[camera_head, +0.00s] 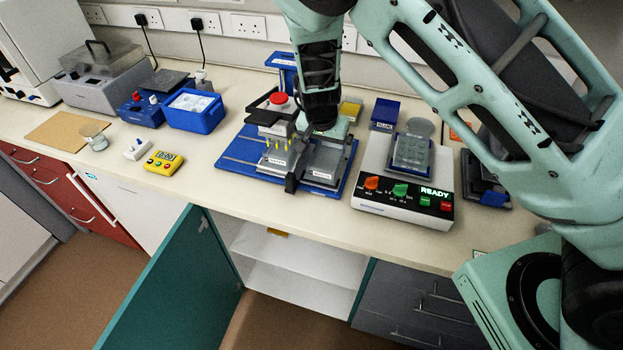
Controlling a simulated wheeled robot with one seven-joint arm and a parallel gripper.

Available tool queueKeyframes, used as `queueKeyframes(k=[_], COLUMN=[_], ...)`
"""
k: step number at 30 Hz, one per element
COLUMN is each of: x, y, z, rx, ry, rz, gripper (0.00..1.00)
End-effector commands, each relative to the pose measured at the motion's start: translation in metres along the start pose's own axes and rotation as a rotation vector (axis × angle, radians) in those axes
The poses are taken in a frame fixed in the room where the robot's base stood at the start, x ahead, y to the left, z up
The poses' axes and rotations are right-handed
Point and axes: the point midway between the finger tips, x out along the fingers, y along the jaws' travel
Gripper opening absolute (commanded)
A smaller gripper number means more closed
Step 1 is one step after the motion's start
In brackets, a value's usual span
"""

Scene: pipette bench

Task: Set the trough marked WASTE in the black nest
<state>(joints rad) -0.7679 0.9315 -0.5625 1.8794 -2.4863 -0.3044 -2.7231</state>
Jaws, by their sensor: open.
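My gripper (322,128) hangs over the right half of a blue deck board (232,155). Its fingers are mostly hidden behind its own dark body and nothing is seen held; it is open. A dark nest (322,178) with a pale label sits on the board under it, and my gripper covers part of it. A blue, open-looking trough (384,113) with a small pale label stands to the right of my gripper. I cannot read the labels, so I cannot tell which trough is marked WASTE.
A pipetting head with a red knob (278,98) and yellow tips stands left of my gripper. A white device reading READY (400,200) stands right. A dark holder with a blue front (486,196) is farther right, partly behind my arm. A teal cupboard door (180,285) stands open below.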

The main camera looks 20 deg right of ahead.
Motion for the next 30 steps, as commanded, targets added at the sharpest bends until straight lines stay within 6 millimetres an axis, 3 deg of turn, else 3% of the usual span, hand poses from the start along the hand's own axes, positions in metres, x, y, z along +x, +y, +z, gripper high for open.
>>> queueKeyframes(k=[1, 9, 15, 20, 23, 25, 30], x=[0.003, -0.017, -0.027, -0.031, -0.036, -0.043, -0.073], y=[-0.001, 0.0, 0.0, 0.0, -0.006, -0.012, -0.027], z=[0.02, 0.078, 0.105, 0.114, 0.118, 0.121, 0.123], rx=[-0.009, -0.008, -0.006, 0.022, 0.167, 0.365, 1.07], ry=[-0.006, -0.005, -0.004, -0.007, -0.026, -0.054, -0.161], rz=[0.001, 0.002, 0.002, -0.005, -0.045, -0.092, -0.204], gripper=[0.99, 0.99, 0.99, 0.99, 0.99, 0.99, 0.99])
